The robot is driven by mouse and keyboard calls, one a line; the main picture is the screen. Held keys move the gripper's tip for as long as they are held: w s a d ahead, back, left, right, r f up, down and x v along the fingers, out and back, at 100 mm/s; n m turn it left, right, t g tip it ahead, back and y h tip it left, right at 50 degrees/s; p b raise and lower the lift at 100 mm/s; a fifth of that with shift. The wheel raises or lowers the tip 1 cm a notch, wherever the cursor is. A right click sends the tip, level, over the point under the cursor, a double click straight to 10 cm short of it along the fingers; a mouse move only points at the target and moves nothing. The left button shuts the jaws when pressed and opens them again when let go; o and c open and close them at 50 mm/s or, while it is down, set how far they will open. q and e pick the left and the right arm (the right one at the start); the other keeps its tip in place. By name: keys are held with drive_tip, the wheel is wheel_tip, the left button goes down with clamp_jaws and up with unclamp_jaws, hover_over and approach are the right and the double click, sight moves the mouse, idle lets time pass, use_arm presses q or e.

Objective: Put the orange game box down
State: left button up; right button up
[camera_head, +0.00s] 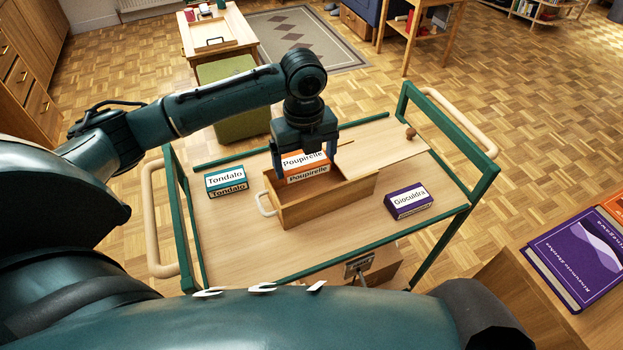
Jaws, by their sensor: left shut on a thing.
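The orange game box (306,168), labelled Poupirelle, is between the fingers of my left gripper (305,158). The gripper points down and is shut on it. The box is at the open part of a wooden box (325,205) on the trolley, its lower part behind the front wall. I cannot tell whether it touches the bottom. A flat wooden lid (383,148) with a round knob lies to the right, over the wooden box's back right part. My right gripper is not in view.
On the trolley (240,235), a teal Tondalo box (226,182) stands left and a purple Giocuidra box (408,201) right. Green rails (450,210) edge the trolley. A purple book (580,258) lies on a wooden surface at the right. The trolley's front left is clear.

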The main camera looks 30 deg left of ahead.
sight(305, 163)
use_arm(q)
drive_tip(key=shift+f, duration=4.1)
drive_tip(key=o, duration=0.8)
drive_tip(key=shift+f, duration=0.1)
wheel_tip(305, 163, up, 13)
drive_tip(key=shift+r, duration=0.15)
drive_tip(key=shift+s, duration=0.1)
